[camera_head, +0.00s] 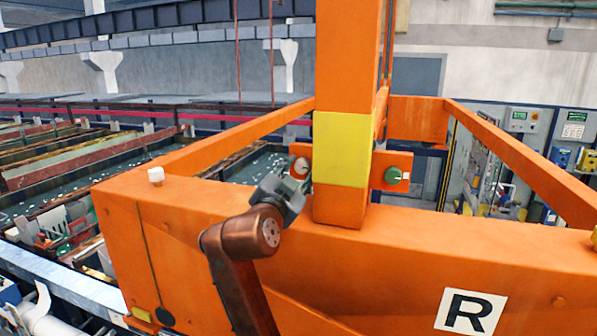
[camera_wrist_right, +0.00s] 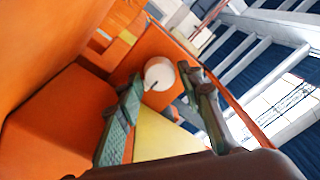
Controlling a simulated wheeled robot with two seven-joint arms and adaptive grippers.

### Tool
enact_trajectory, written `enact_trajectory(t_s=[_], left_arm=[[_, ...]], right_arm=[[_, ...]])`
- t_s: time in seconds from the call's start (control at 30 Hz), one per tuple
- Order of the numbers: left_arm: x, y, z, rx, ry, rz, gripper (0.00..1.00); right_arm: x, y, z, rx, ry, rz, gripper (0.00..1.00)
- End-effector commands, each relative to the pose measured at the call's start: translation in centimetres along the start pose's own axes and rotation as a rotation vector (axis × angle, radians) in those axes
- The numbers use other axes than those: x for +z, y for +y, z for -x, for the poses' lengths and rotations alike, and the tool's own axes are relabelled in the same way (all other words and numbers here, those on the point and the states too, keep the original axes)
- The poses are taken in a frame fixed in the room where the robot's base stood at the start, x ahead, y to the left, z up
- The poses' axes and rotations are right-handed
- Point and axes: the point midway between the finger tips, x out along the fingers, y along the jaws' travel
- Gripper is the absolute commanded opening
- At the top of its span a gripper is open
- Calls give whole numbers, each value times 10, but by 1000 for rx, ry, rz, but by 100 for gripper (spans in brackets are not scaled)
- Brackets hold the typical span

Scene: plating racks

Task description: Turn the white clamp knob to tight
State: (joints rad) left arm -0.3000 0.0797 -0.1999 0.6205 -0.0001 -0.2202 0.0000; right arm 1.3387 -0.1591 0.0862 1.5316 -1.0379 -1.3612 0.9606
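The white clamp knob (camera_head: 301,167) sits on the left end of an orange cross plate (camera_head: 376,160) on the orange post. In the right wrist view the knob (camera_wrist_right: 159,73) is a round pale face with a short dark mark at its lower edge. My right gripper (camera_head: 293,187) is right by the knob, partly covering that area in the head view. In the wrist view its two fingers (camera_wrist_right: 162,82) are apart, with the knob between or just beyond their tips. I cannot tell whether they touch it. My left gripper is not in view.
A green knob (camera_head: 394,175) sits on the plate's right end. The post (camera_head: 342,205) with its yellow band (camera_head: 342,148) stands close beside my right gripper. A small white cap (camera_head: 156,175) sits on the frame's left corner. Liquid-filled tanks (camera_head: 60,180) lie behind at left.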

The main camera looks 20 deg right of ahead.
Motion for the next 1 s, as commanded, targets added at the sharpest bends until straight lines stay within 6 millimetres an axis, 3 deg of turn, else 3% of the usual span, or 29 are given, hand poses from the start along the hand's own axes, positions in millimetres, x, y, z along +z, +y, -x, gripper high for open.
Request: enact_trajectory(t_s=[0.13, 0.47, 1.0], left_arm=[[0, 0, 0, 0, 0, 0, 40], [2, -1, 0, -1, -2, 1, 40], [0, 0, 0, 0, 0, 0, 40]], right_arm=[[0, 0, 0, 0, 1, 0, 45], [0, -1, 5, -2, 1, 0, 45], [1, -1, 101, -2, -2, 0, 45]])
